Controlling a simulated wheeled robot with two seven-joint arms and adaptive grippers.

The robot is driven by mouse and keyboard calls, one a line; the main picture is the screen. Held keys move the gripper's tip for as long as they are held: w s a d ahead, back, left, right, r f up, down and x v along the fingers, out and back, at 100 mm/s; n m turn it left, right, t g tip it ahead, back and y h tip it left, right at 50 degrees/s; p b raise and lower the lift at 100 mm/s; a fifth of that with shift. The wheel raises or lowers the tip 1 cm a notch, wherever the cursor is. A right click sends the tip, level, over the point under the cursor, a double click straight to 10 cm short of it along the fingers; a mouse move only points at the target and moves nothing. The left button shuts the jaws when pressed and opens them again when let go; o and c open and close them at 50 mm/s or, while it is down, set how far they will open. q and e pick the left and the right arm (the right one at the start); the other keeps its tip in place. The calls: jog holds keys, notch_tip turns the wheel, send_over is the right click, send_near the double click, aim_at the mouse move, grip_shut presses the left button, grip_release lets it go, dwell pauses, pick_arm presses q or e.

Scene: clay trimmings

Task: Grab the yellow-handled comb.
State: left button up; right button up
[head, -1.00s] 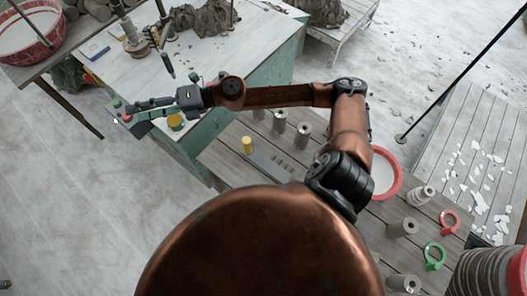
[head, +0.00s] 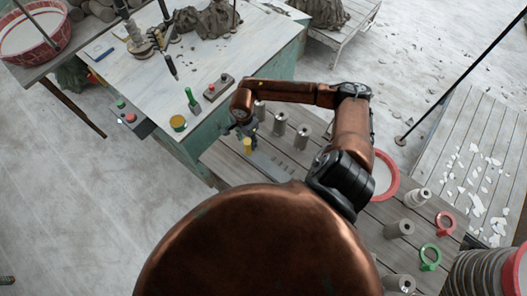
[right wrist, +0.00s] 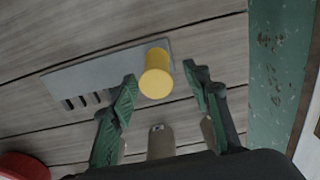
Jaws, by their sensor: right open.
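The comb is a flat grey toothed plate (head: 272,166) with an upright yellow handle (head: 247,146). It lies on the grey plank surface below the worktable. In the right wrist view the plate (right wrist: 95,76) reaches left from the yellow handle (right wrist: 156,80), with its teeth toward the gripper. My right gripper (right wrist: 161,80) is open, and its green-padded fingers stand on either side of the handle in that view. Whether they touch it I cannot tell. In the head view my right arm partly hides the gripper beside the handle. My left gripper is not in view.
Grey cylinders (head: 302,136) stand close to the comb's right. The green worktable side (right wrist: 270,80) rises near the right finger. A red-rimmed bucket (head: 392,178), a red ring (head: 446,220) and a green ring (head: 430,257) are further right. A yellow-topped pot (head: 178,122) sits on the worktable.

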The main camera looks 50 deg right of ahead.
jog(key=f, duration=0.2)
jog(key=f+p, duration=0.1)
jog(key=f, duration=0.2)
jog(key=shift+s+a+f, duration=0.1)
jog(key=shift+s+f, duration=0.1)
jog(key=shift+f, duration=0.15)
jog(key=shift+c, duration=0.4)
grip_shut()
